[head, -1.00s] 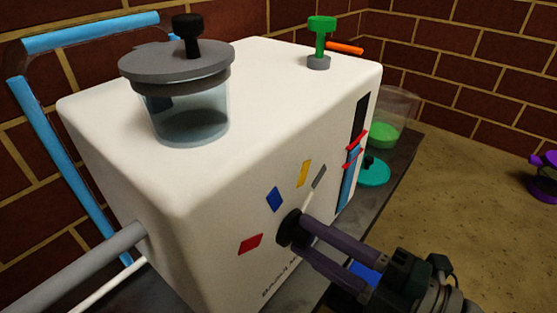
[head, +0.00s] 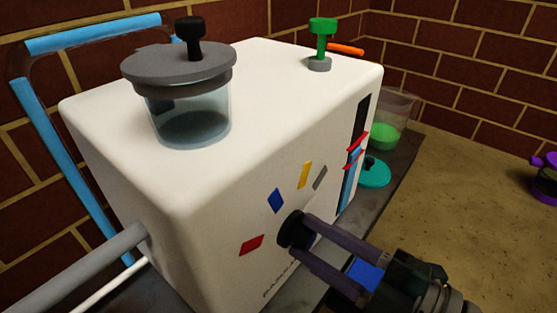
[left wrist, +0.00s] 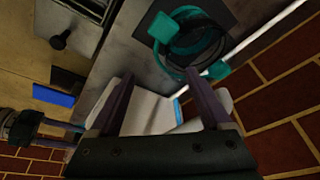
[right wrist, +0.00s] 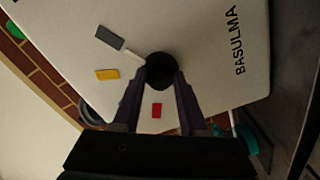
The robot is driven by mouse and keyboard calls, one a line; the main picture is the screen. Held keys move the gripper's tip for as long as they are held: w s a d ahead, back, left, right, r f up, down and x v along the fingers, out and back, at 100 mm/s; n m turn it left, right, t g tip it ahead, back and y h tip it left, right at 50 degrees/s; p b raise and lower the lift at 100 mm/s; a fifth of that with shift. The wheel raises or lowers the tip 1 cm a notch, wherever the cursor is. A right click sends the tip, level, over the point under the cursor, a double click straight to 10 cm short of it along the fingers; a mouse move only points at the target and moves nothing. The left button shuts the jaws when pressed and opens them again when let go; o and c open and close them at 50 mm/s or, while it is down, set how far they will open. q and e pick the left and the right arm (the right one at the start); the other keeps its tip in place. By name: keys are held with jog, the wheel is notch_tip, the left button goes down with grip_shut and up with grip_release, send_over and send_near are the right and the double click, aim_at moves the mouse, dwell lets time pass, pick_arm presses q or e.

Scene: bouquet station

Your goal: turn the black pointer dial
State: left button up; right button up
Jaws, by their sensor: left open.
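The black pointer dial (head: 293,230) is on the front of the white machine (head: 250,195). In the right wrist view the dial (right wrist: 160,72) has a white pointer directed towards the grey mark (right wrist: 110,37). The yellow mark (right wrist: 107,75) and red mark (right wrist: 157,110) show there, and the blue mark (head: 275,200) shows in the head view. My right gripper (head: 303,236) has one finger on each side of the dial; whether they press on it is unclear. My left gripper (left wrist: 162,88) is open and empty, away from the dial.
A lidded glass jar (head: 190,108) and a green knob (head: 322,38) are on top of the machine. A cup with green contents (head: 388,128) and a teal item (head: 373,173) are behind it. The tabletop at right (head: 460,210) is mostly clear.

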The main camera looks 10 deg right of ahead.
jog(key=o, duration=0.3)
jog(key=p+v, duration=0.2)
jog(key=v, duration=0.8)
